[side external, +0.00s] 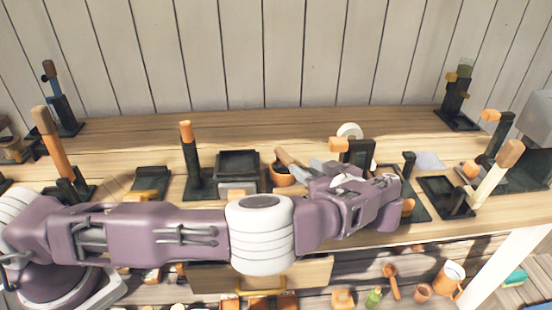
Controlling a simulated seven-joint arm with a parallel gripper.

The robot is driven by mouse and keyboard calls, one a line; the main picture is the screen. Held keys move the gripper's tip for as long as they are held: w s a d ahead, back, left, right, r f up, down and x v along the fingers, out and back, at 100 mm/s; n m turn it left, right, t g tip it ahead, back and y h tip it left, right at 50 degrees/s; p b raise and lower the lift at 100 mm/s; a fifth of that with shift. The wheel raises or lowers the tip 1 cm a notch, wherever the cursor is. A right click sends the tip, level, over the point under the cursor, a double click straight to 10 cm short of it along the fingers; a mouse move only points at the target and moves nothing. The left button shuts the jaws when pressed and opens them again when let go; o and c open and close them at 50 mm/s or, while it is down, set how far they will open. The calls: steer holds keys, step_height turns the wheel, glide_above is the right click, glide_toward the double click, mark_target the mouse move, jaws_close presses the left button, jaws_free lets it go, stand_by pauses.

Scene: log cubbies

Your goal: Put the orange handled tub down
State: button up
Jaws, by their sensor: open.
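My gripper (392,193) is over the right half of the wooden bench, pointing right. Its fingers are small and partly hidden by my wrist, and I see nothing held in them. An orange tub with a side handle (452,277) and a pale inside stands upright on the lower level at the right, well apart from my gripper. A small round orange tub (282,177) stands on the bench behind my arm, with a wooden-handled tool at it. I cannot tell which tub the task names. A small orange piece (408,206) shows beside my gripper, partly hidden.
Dark stands with orange or wooden uprights line the wooden bench (310,120); a black tray (239,163) is left of the small tub. An open drawer (312,273) sticks out below. Several small items lie on the lower level. The bench's back strip is mostly clear.

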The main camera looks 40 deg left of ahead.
steer(key=s+a+r+m+g+h, duration=0.3)
steer(key=s+a+r+g+h, duration=0.2)
steer(key=s+a+r+h, duration=0.75)
steer(key=s+d+r+m+t, duration=0.2)
steer(key=s+m, duration=0.3)
steer(key=s, duration=0.6)
steer(key=s+d+r+m+t+h, duration=0.1)
steer(key=s+m, duration=0.4)
steer(key=s, duration=0.7)
step_height(320, 180, up, 2)
steer(key=shift+d+r+m+t, duration=0.1)
steer(key=shift+d+m+t, duration=0.2)
steer(key=shift+d+t, duration=0.55)
